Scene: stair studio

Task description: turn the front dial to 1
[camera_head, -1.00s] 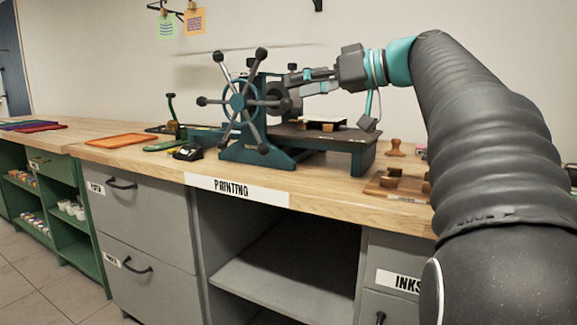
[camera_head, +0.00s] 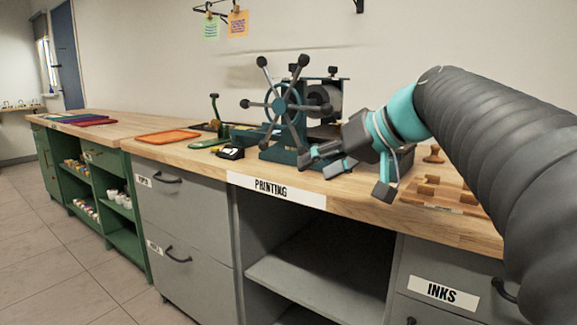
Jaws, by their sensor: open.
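My gripper (camera_head: 343,174) is open and empty, in front of the right part of a teal printing press (camera_head: 285,153) on the wooden counter. Its fingers point down and left, and it hides much of the press bed. The press has a spoked hand wheel (camera_head: 280,105) with ball-ended handles on its front side. I cannot make out a numbered dial. A small black device (camera_head: 230,152) with a pale face sits on the counter left of the press, too small to read. My gripper is apart from it.
An orange tray (camera_head: 168,136) lies left on the counter. A wooden rack (camera_head: 440,194) and a wooden stamp (camera_head: 434,154) are at the right. Drawers and an open shelf (camera_head: 318,290) are below the counter edge. Floor (camera_head: 60,250) is clear at left.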

